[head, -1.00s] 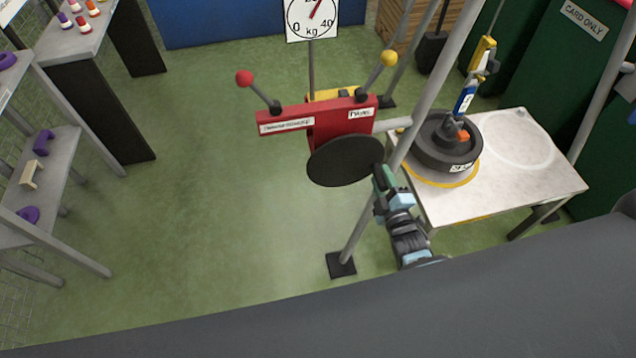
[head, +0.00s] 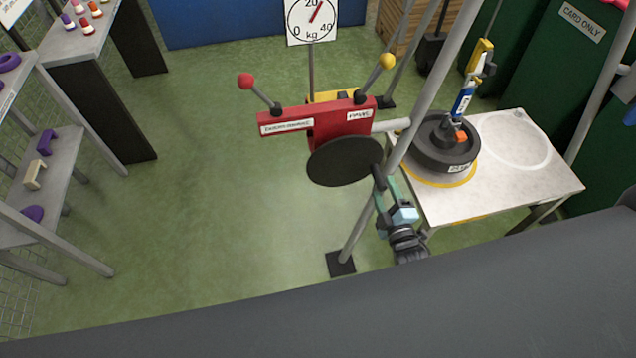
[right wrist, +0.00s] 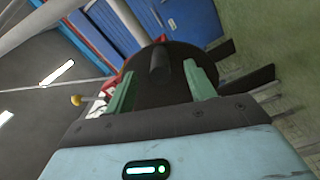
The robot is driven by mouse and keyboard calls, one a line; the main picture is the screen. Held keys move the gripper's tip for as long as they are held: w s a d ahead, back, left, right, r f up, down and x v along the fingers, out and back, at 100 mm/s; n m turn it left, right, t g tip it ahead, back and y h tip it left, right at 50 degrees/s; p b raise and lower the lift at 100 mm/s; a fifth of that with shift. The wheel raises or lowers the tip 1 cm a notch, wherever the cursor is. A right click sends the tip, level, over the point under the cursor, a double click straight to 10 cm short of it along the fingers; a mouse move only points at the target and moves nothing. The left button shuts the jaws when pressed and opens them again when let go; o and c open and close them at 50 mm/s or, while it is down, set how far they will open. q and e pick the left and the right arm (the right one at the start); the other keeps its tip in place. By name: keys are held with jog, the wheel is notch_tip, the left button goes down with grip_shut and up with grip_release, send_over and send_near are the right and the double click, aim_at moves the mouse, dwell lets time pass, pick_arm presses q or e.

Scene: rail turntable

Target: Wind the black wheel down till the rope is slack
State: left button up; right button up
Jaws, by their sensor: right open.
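The black wheel (head: 345,162) is a dark disc on the red winch box (head: 340,117). Its dark crank handle (head: 378,177) sticks out at the right edge; it also shows in the right wrist view (right wrist: 160,62). My right gripper (head: 384,184) is open beside that edge, its green fingers on either side of the handle in the wrist view; contact cannot be told. A rope (head: 497,16) runs down to a yellow and blue hook block (head: 470,85), which stands upright above a black weight (head: 447,146). The rope looks straight. My left gripper is out of view.
The weight sits on a pale table (head: 530,185) within a yellow ring. A grey post (head: 357,238) stands close to my right gripper. A kg dial (head: 311,20) reads a little over 20. Levers with red and yellow knobs top the box. Open green floor lies left.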

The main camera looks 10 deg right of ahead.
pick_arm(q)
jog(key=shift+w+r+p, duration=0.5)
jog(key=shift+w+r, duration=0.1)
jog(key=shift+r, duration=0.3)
pick_arm(e)
jog(key=shift+s, duration=2.15)
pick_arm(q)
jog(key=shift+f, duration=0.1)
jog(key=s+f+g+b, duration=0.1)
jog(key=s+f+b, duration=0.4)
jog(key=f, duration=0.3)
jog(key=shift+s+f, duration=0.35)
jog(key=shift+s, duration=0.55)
pick_arm(e)
jog(key=n, duration=1.2)
jog(key=s+n, duration=0.1)
jog(key=n, duration=1.1)
jog(key=s+n, duration=0.1)
jog(key=n, duration=1)
jog(key=shift+n, duration=0.4)
